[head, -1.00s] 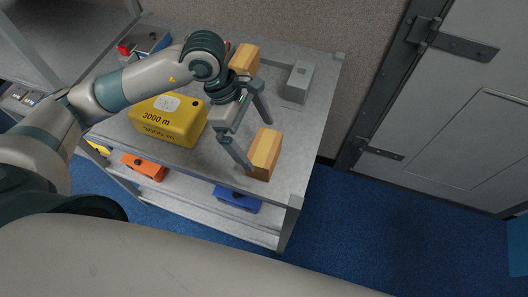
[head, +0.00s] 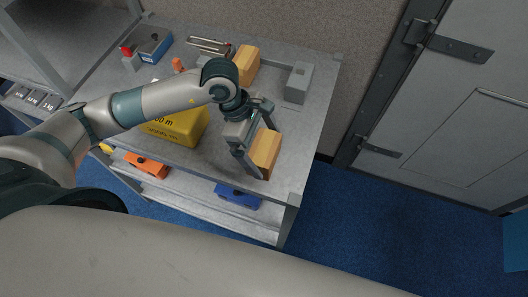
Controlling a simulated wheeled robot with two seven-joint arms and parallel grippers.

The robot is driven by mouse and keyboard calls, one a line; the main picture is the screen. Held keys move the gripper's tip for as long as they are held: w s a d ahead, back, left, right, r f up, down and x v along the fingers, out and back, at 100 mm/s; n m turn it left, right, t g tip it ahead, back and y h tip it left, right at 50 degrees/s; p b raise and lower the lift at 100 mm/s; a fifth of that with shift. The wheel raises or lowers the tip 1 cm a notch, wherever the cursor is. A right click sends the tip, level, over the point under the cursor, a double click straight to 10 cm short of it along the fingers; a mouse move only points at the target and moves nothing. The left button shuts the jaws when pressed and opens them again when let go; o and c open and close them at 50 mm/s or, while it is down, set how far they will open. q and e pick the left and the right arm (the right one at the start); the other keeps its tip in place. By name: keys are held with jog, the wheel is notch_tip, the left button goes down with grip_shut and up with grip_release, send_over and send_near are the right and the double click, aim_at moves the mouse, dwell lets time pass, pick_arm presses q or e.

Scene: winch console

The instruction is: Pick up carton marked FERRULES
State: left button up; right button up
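Two tan-orange cartons are on the grey metal bench top (head: 305,130). The near carton (head: 265,149) stands close to the bench's right front edge. The far carton (head: 247,62) stands behind my arm. I cannot read any marking on either, so I cannot tell which says FERRULES. My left gripper (head: 263,151) is open at the near carton, one finger by its front left side and the other by its back end. I cannot tell whether the fingers touch it. My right gripper is not in view.
A yellow case (head: 185,127) is partly hidden under my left arm. A grey block (head: 298,82) stands at the back right. A blue-grey box (head: 154,45) is at the back left. Orange (head: 147,165) and blue (head: 238,195) items sit on the lower shelf.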

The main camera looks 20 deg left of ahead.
pick_arm(q)
jog(key=c, duration=1)
jog(key=shift+o, duration=0.2)
jog(key=shift+r, duration=0.1)
jog(key=shift+r+b, duration=0.55)
jog(key=shift+r, duration=0.15)
notch_tip(320, 180, up, 2)
jog(key=shift+r+b, duration=0.1)
jog(key=shift+b, duration=0.55)
jog(key=s+d+r+p, duration=0.5)
jog(key=s+d+r, duration=0.2)
jog(key=s, duration=0.2)
jog(key=shift+s+r, duration=0.15)
